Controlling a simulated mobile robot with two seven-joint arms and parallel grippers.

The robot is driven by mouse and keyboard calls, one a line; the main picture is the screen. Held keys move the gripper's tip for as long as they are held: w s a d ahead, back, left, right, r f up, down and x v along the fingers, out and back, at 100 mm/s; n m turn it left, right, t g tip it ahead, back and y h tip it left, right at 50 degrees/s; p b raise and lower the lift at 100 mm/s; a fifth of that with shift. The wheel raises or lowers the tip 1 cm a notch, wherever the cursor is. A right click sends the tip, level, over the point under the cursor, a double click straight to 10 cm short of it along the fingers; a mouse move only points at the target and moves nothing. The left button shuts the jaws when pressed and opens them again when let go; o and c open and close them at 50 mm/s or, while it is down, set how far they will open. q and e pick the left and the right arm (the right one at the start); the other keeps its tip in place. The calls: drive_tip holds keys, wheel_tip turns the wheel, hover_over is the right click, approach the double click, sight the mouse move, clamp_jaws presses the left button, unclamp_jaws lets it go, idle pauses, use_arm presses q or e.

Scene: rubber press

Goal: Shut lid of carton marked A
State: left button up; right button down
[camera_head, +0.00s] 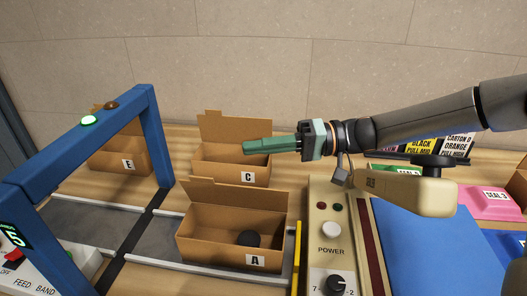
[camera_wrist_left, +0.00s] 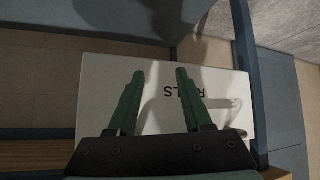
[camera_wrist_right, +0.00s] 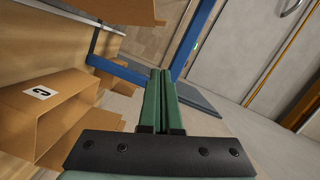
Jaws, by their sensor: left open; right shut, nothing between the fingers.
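Carton A (camera_head: 212,250) stands open in the lower middle of the head view, its label facing me. Its lid (camera_head: 240,196) is raised at the back edge. A dark round piece (camera_head: 248,239) lies inside. My right gripper (camera_head: 246,147) is shut and empty, reaching in from the right above and behind carton A, in front of carton C (camera_head: 215,176). The shut fingers also show in the right wrist view (camera_wrist_right: 160,72). My left gripper (camera_wrist_left: 160,73) is open and empty in the left wrist view, over a white surface with upside-down lettering; it is not in the head view.
Carton E (camera_head: 108,158) stands open at the back left, behind a blue frame (camera_head: 158,135) over the feed band. A cream press with a POWER panel (camera_head: 330,225) stands right of carton A. A blue mat (camera_head: 420,250) and pink block (camera_head: 487,203) lie further right.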

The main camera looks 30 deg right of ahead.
sight(222, 195)
drive_tip(key=a, duration=0.2)
drive_tip(key=a+f, duration=0.1)
drive_tip(key=a, duration=0.4)
drive_tip(key=shift+a+f, duration=0.2)
drive_tip(key=shift+a, duration=0.1)
drive_tip(key=shift+s+a+f, duration=0.2)
drive_tip(key=shift+s+a, duration=0.05)
drive_tip(key=shift+s, duration=0.1)
use_arm(q)
drive_tip(key=shift+s+a+f, duration=0.1)
drive_tip(key=shift+s+a, duration=0.05)
drive_tip(key=shift+s, duration=0.1)
drive_tip(key=shift+w, duration=0.1)
